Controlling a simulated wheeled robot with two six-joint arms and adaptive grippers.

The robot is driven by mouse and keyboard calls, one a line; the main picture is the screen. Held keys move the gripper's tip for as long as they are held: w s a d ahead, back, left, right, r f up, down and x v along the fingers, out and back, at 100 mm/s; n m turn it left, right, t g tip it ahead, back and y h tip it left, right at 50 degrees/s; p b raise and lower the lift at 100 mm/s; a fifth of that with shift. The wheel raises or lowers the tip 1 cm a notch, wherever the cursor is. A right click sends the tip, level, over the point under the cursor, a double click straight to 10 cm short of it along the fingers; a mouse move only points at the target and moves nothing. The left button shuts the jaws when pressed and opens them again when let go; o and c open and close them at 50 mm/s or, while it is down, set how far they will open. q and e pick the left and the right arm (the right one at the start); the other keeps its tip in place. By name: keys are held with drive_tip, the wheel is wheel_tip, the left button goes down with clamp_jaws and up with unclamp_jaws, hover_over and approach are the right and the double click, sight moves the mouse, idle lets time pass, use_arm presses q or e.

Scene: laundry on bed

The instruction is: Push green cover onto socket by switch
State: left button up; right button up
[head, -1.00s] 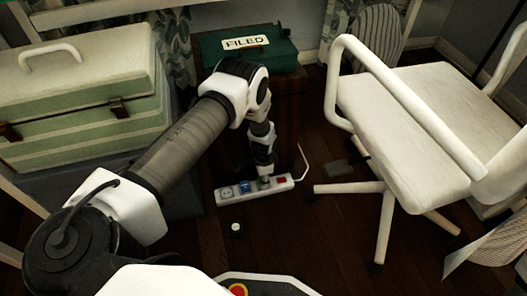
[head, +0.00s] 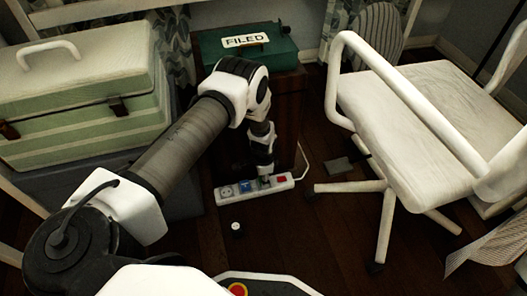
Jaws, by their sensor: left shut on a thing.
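A white power strip (head: 254,188) lies on the dark floor, with a red switch (head: 282,181) at its right end. A blue cover (head: 244,186) sits on one socket left of the middle, and the leftmost socket (head: 226,192) is bare. My left gripper (head: 264,178) points down at the socket beside the switch. It is shut on the green cover (head: 265,183), which is small and mostly hidden by the fingers. I cannot tell whether the cover is fully seated. My right gripper is not in view.
A small white-topped round thing (head: 236,226) stands on the floor in front of the strip. A white chair (head: 410,110) is at the right, with a grey block (head: 339,167) near its base. A green-striped chest (head: 85,100) is at the left, a green FILED box (head: 250,48) behind.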

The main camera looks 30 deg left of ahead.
use_arm(q)
drive_tip(key=shift+f, duration=0.3)
drive_tip(key=o, duration=1)
drive_tip(key=shift+r, duration=0.1)
wheel_tip(320, 180, up, 12)
drive_tip(key=shift+f, duration=0.1)
